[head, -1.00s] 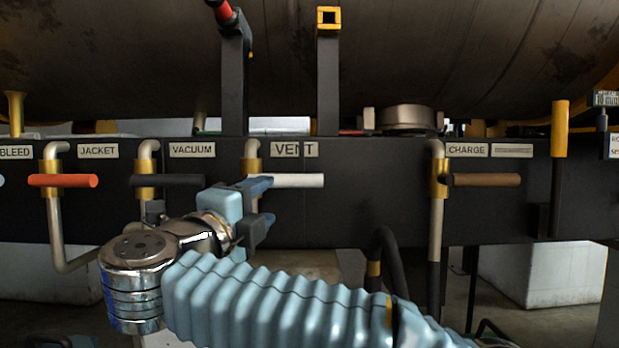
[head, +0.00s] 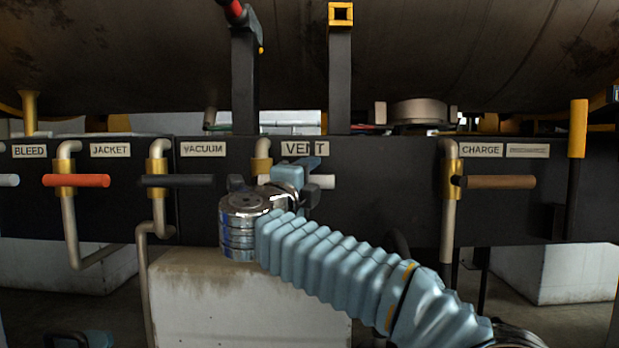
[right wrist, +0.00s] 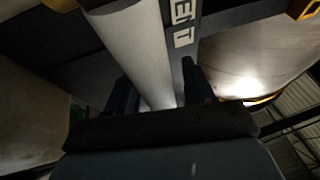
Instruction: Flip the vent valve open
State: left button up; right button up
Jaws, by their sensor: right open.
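The vent valve has a white horizontal handle (head: 322,182) on a brass-collared pipe below the VENT label (head: 302,148) in the head view. My right gripper (head: 309,180) is at this handle and hides its left part and much of the pipe. In the right wrist view, the pale handle (right wrist: 140,50) runs between the two dark fingers of my right gripper (right wrist: 160,92), which stand apart on either side of it. The jaws are open; I cannot tell whether a finger touches the handle.
The black vacuum handle (head: 178,181) and red jacket handle (head: 77,180) are to the left on the dark panel (head: 385,210). A brown charge handle (head: 497,182) is to the right. Dark posts (head: 340,85) rise above the panel. A pale block (head: 240,305) stands below.

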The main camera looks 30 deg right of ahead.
grip_shut()
